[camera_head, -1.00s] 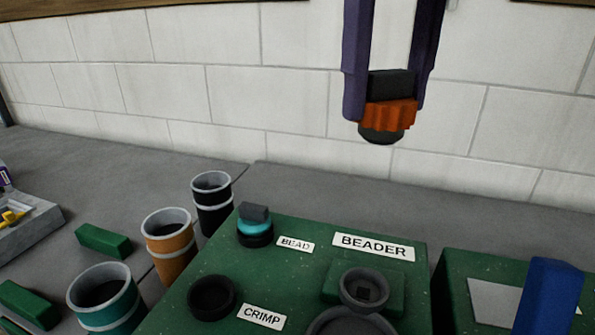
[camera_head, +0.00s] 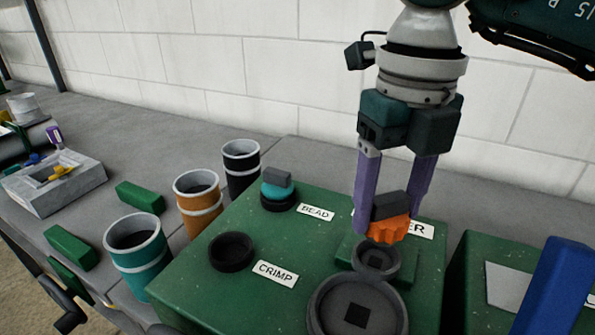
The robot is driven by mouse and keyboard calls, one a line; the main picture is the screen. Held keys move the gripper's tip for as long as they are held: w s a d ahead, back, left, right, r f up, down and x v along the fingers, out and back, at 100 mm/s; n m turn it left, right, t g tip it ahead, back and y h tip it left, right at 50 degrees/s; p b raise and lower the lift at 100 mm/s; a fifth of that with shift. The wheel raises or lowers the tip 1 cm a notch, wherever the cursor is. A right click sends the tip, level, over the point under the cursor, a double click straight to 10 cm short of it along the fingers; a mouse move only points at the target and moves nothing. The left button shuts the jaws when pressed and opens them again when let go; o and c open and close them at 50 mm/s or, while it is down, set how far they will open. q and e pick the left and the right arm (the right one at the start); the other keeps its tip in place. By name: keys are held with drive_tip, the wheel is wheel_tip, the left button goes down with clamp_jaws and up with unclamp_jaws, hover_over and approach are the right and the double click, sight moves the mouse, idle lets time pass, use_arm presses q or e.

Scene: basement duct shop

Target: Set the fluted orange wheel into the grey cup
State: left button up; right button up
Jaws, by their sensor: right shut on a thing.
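The fluted orange wheel (camera_head: 388,231) with a dark block-shaped grip on top is held between the purple fingers of my right gripper (camera_head: 391,208). The gripper points down, shut on the dark grip. A small grey cup (camera_head: 364,263) with a dark square in its floor sits on a raised green block, just below and slightly left of the wheel. The wheel looks to be above the cup; whether they touch cannot be told. A larger grey round cup (camera_head: 327,312), also with a dark square, is in front of it. My left gripper is out of view.
The green machine top (camera_head: 200,290) carries BEAD and CRIMP labels, an empty black cup (camera_head: 231,252) and a teal wheel (camera_head: 277,190) in another black cup. Open teal, orange and black canisters stand at its left. A blue upright piece (camera_head: 555,290) stands at the right.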

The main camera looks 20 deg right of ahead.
sight(387, 214)
wheel_tip(387, 214, down, 4)
drive_tip(key=shift+f, duration=0.1)
drive_tip(key=shift+f, duration=0.2)
drive_tip(key=o, duration=1.5)
drive_tip(key=shift+c, duration=0.2)
drive_tip(key=shift+r, duration=0.15)
